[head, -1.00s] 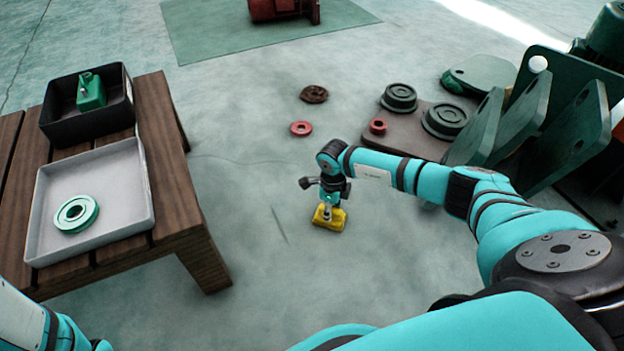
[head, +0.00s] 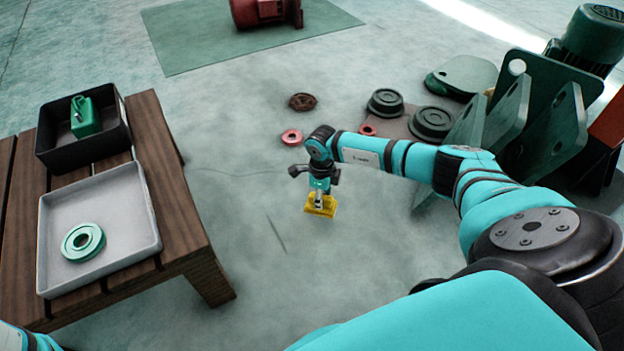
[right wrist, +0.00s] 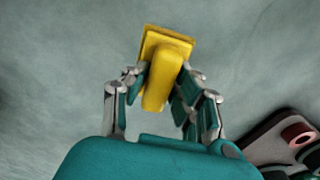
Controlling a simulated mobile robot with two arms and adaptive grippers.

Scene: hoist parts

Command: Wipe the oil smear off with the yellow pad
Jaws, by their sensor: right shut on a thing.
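The yellow pad (head: 320,206) is in my right gripper (head: 319,194), above or on the grey floor left of the hoist parts; whether it touches the floor I cannot tell. In the right wrist view my gripper (right wrist: 165,92) is shut on the grip of the pad (right wrist: 167,55), and the flat base lies beyond the fingers. A thin dark streak (head: 277,235) marks the floor just left of the pad; I cannot tell whether it is the oil smear or a crack. My left gripper is out of view.
A wooden table (head: 180,215) with a grey tray (head: 150,215) and a black bin (head: 58,162) stands left. A red ring (head: 292,136) and brown coil (head: 302,101) lie beyond the pad. Green plates (head: 555,140) stand right. The floor around the pad is clear.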

